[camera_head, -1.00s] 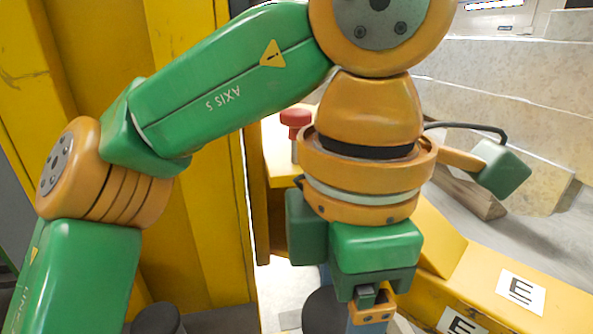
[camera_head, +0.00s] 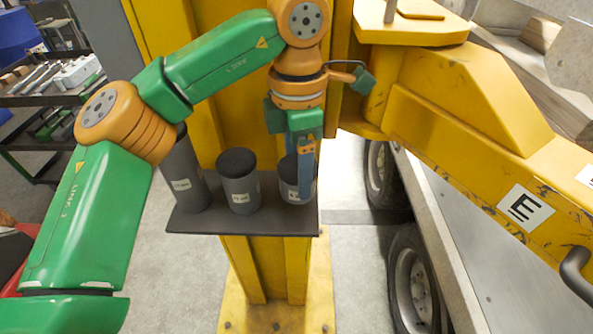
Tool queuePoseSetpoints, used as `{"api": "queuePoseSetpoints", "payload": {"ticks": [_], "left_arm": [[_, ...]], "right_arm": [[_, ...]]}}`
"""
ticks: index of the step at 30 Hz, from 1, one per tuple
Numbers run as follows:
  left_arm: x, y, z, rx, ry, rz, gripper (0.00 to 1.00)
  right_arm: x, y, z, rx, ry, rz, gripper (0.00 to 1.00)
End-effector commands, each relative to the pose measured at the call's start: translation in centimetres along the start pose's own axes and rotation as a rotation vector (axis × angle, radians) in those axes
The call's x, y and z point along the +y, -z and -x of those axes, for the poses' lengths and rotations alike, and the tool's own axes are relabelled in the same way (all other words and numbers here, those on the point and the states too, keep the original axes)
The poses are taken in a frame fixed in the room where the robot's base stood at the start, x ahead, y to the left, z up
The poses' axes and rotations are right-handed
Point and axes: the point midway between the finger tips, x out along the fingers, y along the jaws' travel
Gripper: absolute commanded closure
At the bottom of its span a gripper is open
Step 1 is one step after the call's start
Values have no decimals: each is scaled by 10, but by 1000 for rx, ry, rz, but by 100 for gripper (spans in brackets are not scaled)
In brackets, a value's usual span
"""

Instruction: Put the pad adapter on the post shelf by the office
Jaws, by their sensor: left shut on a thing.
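My left gripper (camera_head: 305,190) points down over the right end of a dark post shelf (camera_head: 222,222) on a yellow column. Its blue fingers are shut on a short grey cylinder with a white label (camera_head: 288,181), which I take to be the pad adapter. The cylinder is upright at the shelf's right end; I cannot tell whether its base touches the shelf. The fingers hide part of it. My right gripper is not in view.
A middle grey cylinder (camera_head: 239,190) and a taller one (camera_head: 184,178) stand on the shelf to the left. A yellow trailer beam (camera_head: 470,120) with an E label and wheels (camera_head: 412,280) lies right. A tool bench (camera_head: 50,95) stands at far left.

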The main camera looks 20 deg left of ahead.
Motion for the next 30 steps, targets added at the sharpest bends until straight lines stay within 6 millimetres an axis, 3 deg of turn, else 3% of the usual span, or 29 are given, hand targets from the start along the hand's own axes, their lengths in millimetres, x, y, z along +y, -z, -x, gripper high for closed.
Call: {"api": "queuePoseSetpoints", "payload": {"ticks": [4, 9, 20, 21, 23, 30], "left_arm": [[15, -2, -14, 1, 1, 3, 100], [14, -2, -44, -1, -2, 0, 100], [14, -3, -50, -3, -2, 0, 100], [14, -3, -49, -2, -1, 1, 13], [14, -3, -49, -2, -1, 0, 0], [14, -3, -46, -2, -2, 0, 0]], "right_arm": [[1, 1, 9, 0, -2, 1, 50], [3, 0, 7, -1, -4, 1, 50], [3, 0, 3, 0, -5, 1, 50], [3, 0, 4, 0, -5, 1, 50], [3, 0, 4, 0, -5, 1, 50], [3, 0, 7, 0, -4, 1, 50]]}}
